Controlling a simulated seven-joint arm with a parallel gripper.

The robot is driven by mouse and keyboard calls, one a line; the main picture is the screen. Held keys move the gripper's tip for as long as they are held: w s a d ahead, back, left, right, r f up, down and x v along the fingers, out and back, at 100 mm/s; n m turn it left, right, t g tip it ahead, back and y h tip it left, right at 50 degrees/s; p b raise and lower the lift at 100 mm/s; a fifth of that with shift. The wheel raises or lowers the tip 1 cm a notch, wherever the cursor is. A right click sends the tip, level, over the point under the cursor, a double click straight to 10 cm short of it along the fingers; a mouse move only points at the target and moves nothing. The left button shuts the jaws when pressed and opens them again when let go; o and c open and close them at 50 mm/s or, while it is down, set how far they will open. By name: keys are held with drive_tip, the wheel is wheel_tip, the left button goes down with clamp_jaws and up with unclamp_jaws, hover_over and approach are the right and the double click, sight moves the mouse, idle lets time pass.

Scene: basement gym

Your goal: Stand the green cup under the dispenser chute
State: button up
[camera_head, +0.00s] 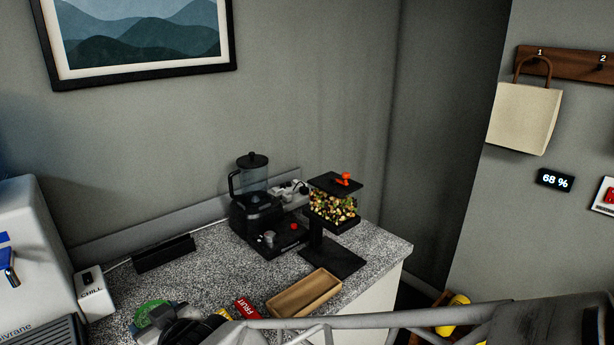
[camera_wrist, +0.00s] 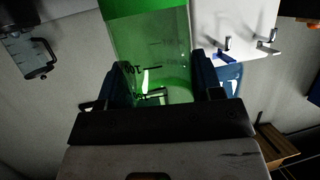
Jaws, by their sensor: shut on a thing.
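The green cup (camera_wrist: 155,45) is see-through, with a solid green band and dark measuring marks. My gripper (camera_wrist: 156,75) is shut on it, with one blue-dark finger on each side. In the head view the green cup (camera_head: 151,309) shows only partly at the lower left, beside my gripper (camera_head: 163,320) and over the counter's front part. The dispenser (camera_head: 335,206) stands right of centre on the counter, with a clear hopper of mixed pieces, an orange knob and a flat black base (camera_head: 334,258). Its chute cannot be made out clearly. No cup stands on the base.
A wooden tray (camera_head: 304,292) lies in front of the dispenser base, with a red FRUIT box (camera_head: 246,308) left of it. A black blender-like machine (camera_head: 262,215) stands left of the dispenser. A white machine (camera_head: 37,255) is at far left. Speckled counter (camera_head: 205,278) is clear between.

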drive_tip(key=w+d+r+m+t+h, duration=0.1)
drive_tip(key=w+d+r, duration=0.3)
drive_tip(key=w, duration=0.5)
drive_tip(key=w+d+r+m+t+h, duration=0.15)
drive_tip(key=w+d+r, duration=0.25)
drive_tip(key=w, duration=0.6)
drive_tip(key=w+d+r+m+t+h, duration=0.15)
drive_tip(key=w+d+r, duration=0.25)
drive_tip(key=w, duration=0.5)
drive_tip(key=w+d+r+m+t+h, duration=0.15)
drive_tip(key=w+d+r, duration=0.35)
drive_tip(key=w+d, duration=0.5)
drive_tip(key=w+d+r+m+h, duration=0.2)
drive_tip(key=w+d+r+m, duration=0.15)
drive_tip(key=w+d, duration=0.75)
drive_tip(key=shift+w+d+h, duration=0.8)
drive_tip(key=shift+d+h, duration=0.05)
drive_tip(key=shift+d, duration=3.85)
drive_tip(key=d+f+m+h, duration=0.1)
drive_tip(key=d+f, duration=0.1)
drive_tip(key=f, duration=0.7)
drive_tip(key=w+d+f+m+h, duration=0.1)
drive_tip(key=d+f, duration=0.1)
drive_tip(key=f, duration=0.8)
drive_tip(key=shift+d+f, duration=0.25)
drive_tip(key=shift+r+t, duration=0.1)
drive_tip(key=shift+t, duration=0.15)
